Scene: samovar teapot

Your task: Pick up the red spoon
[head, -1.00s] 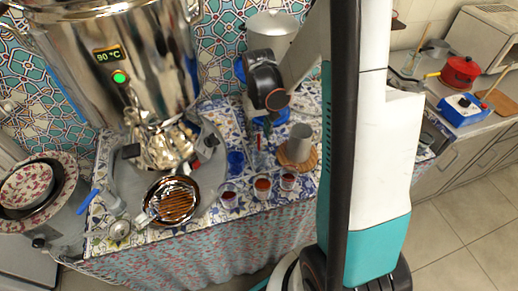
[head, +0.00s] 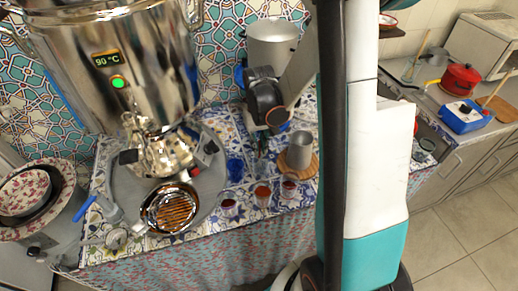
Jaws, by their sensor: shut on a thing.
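My arm's dark wrist (head: 265,100) hangs over the patterned tablecloth, left of my column. My gripper (head: 262,147) is small and partly hidden below the wrist. It is shut on a thin thing just above the table, behind the tea glasses. I cannot make out the red spoon clearly in this view, and the held thing's shape and colour are too small to tell.
A grey metal cup (head: 299,150) stands on a wooden board close to the right of my gripper. Tea glasses (head: 262,194) stand in front, a blue cup (head: 235,167) at left.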

